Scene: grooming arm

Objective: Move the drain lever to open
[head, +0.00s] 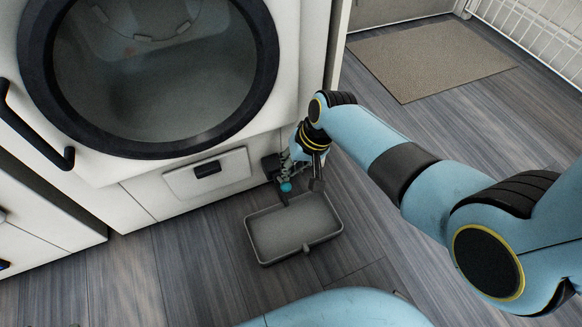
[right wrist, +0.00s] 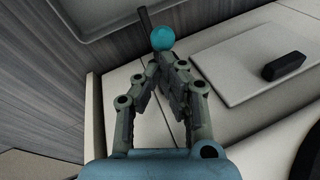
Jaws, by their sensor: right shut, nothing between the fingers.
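The drain lever (head: 286,187) ends in a teal ball knob and sits low at the right front corner of the white machine. Its knob (right wrist: 162,37) also shows in the right wrist view, with a dark rod beyond it. My right gripper (head: 287,166) is beside the lever. In the right wrist view the fingers (right wrist: 168,64) are drawn together and empty, with the knob just past their tips. I cannot tell whether they touch it. The arm and gripper partly hide the lever's mount. My left gripper is not in view.
A shallow grey tray (head: 251,231) lies on the wood floor under the lever. The machine's lower panel (head: 234,166) has a dark handle (head: 207,169). A round glass door (head: 140,70) is above. A beige mat (head: 432,58) lies at the upper right. Floor left of the tray is clear.

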